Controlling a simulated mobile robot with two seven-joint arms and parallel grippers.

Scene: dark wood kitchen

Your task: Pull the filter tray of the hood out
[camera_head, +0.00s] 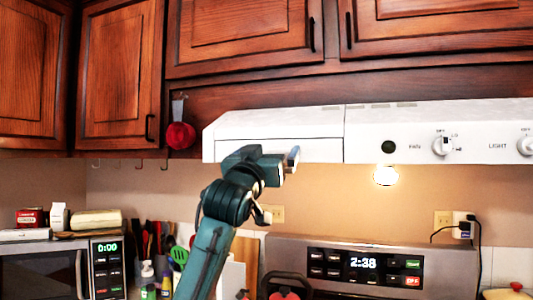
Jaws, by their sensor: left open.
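The white range hood (400,112) hangs under the wall cabinets. Its left front has a lower panel (318,151) below a thin seam, which looks like the filter tray and sits flush with the hood. My left gripper (291,160) is open at the lower edge of this panel, with its arm rising from below. The gripper hides part of the panel, and I cannot tell whether it touches. My right gripper is not in view.
Dark wood cabinets (247,30) are above the hood. A red utensil (181,135) hangs left of it. Below are a stove control panel (365,263), a microwave (50,272) and several utensils. The wall space under the hood is mostly clear.

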